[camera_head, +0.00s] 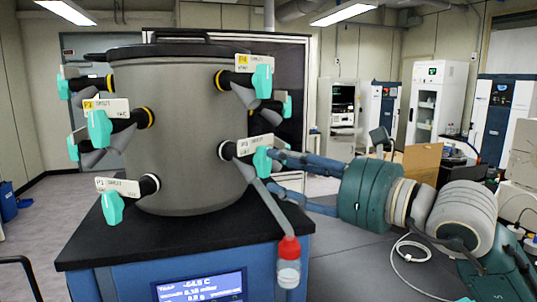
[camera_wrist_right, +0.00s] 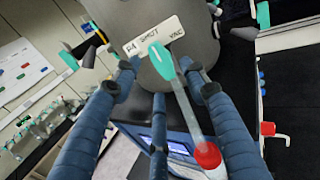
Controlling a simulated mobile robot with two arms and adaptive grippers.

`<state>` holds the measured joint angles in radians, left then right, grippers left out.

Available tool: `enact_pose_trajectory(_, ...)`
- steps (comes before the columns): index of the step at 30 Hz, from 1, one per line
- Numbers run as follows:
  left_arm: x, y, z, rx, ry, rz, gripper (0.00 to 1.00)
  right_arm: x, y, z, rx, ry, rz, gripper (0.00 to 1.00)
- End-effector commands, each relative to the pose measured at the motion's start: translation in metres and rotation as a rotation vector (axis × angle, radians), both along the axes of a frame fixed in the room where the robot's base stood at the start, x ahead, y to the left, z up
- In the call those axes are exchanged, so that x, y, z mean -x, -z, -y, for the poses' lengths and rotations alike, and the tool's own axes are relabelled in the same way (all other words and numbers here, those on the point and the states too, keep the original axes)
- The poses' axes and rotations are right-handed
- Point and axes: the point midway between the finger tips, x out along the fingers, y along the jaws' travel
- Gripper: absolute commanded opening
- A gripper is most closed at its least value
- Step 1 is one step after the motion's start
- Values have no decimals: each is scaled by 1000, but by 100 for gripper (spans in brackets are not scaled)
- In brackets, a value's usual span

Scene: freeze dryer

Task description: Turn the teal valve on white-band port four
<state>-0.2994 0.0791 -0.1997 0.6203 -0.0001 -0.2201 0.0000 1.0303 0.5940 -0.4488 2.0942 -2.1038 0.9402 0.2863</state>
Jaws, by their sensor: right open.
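The white-band port four (camera_head: 226,150) is on the right front of the grey drum, with a white label (camera_head: 245,147) that reads P4 and VAC in the right wrist view (camera_wrist_right: 154,36). Its teal valve (camera_head: 262,160) shows between the finger ends in the wrist view (camera_wrist_right: 161,61). My right gripper (camera_head: 276,172) reaches in from the right. It is open, its blue fingers (camera_wrist_right: 160,80) spread on either side of the valve; I cannot tell whether they touch it. A red-capped flask (camera_head: 288,265) hangs below this port on a grey tube. My left gripper is not in view.
Other ports with teal valves surround the drum (camera_head: 185,125): a yellow-band one (camera_head: 262,82) above and several at left. The drum stands on a black-topped blue cabinet (camera_head: 95,240) with a lit display (camera_head: 200,286).

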Motion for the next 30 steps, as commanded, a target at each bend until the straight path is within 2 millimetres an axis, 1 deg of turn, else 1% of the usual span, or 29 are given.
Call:
enact_pose_trajectory(1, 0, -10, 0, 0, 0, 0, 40, -7, -5, -8, -2, -3, -4, 44)
enact_pose_trajectory(4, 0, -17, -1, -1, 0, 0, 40, -17, -4, -20, -1, -2, -1, 44)
enact_pose_trajectory(9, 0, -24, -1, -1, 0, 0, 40, -28, -2, -31, -2, -1, -1, 44)
enact_pose_trajectory(19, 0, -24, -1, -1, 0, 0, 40, -31, 0, -34, -1, 0, 1, 44)
enact_pose_trajectory(20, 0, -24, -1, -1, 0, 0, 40, -31, 0, -34, -1, 0, 1, 42)
enact_pose_trajectory(21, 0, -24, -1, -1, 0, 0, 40, -31, 0, -34, -1, 0, 1, 34)
enact_pose_trajectory(23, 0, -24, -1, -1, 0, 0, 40, -31, 0, -34, -1, 0, 1, 22)
enact_pose_trajectory(24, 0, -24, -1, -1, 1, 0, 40, -31, 0, -34, -1, 0, 1, 14)
enact_pose_trajectory(26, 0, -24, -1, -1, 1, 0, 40, -31, 0, -34, -1, 0, 1, 2)
enact_pose_trajectory(27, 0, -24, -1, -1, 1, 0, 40, -31, 0, -34, -1, 0, 1, 0)
enact_pose_trajectory(30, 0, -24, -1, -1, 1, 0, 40, -31, 0, -34, -1, 0, 0, 0)
